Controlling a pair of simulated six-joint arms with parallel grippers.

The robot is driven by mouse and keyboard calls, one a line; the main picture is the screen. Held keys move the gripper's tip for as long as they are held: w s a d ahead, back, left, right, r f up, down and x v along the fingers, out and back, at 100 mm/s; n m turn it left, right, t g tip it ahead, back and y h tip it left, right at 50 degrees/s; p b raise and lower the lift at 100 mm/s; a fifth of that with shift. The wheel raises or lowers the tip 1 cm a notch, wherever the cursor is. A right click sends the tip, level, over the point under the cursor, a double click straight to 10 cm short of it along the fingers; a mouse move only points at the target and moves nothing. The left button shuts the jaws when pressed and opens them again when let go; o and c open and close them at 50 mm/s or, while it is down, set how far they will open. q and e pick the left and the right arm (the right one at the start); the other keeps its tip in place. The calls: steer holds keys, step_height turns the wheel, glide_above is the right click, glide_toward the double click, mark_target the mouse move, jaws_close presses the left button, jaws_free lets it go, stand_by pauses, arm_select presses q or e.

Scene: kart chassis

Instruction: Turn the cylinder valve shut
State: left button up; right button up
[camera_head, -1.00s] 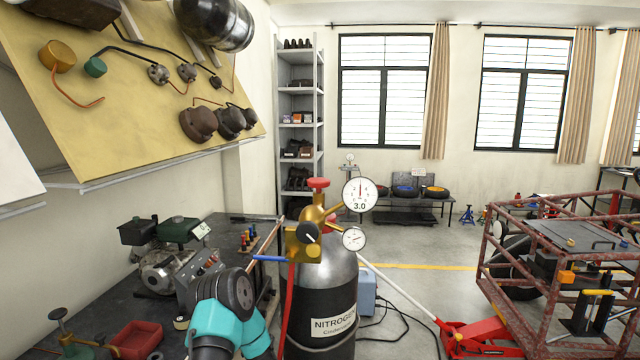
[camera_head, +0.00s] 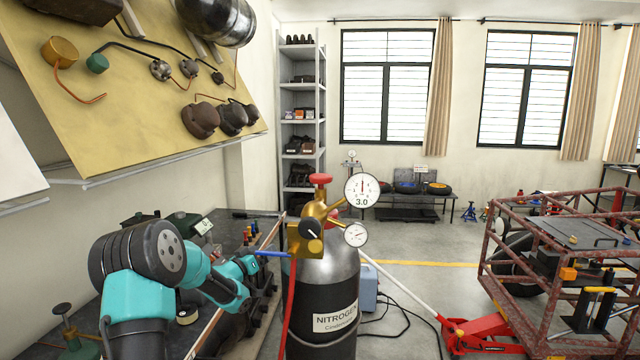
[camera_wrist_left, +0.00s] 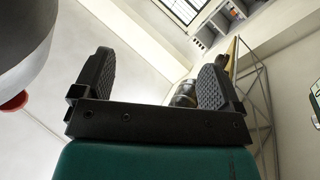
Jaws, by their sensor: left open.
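The dark nitrogen cylinder (camera_head: 322,295) with a silver shoulder stands upright in the middle of the head view. Its brass valve and regulator body (camera_head: 305,235) carries a red handwheel (camera_head: 320,180) on top, a large gauge (camera_head: 362,190) reading 3.0 and a smaller gauge (camera_head: 356,235). My left gripper (camera_head: 250,264) is left of the cylinder and below the handwheel, apart from it; its fingers are hard to make out there. In the left wrist view the gripper (camera_wrist_left: 155,82) is open with nothing held. A red part (camera_wrist_left: 14,103) shows at that view's left edge. My right gripper is not in view.
A blue fitting (camera_head: 270,253) and a red hose (camera_head: 290,300) are beside the gripper. The workbench (camera_head: 80,290) with machine parts is at left. A slanted yellow board (camera_head: 130,120) hangs above it. A rusty kart frame (camera_head: 490,265) and red jack (camera_head: 485,332) are at right.

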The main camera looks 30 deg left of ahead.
mark_target(321, 175)
arm_select(q)
steer(key=s+d+r+m+g+h, duration=0.2)
steer(key=s+d+r+m+h, duration=0.1)
steer(key=r, duration=0.6)
steer(key=s+d+r+m+g+h, duration=0.2)
steer(key=s+d+r+m+h, duration=0.1)
steer(key=r, duration=0.6)
steer(key=s+d+r+m+g+h, duration=0.2)
steer(key=s+r+m+h, duration=0.3)
steer(key=r, duration=0.4)
steer(key=shift+s+d+m+g+h, duration=0.15)
steer(key=shift+d+m+g+h, duration=0.15)
steer(key=shift+d+m+h, duration=0.4)
steer(key=shift+d, duration=0.2)
steer(key=x, duration=1.7)
steer(key=shift+w+f, duration=0.3)
steer(key=shift+c, duration=0.5)
steer(key=c, duration=0.8)
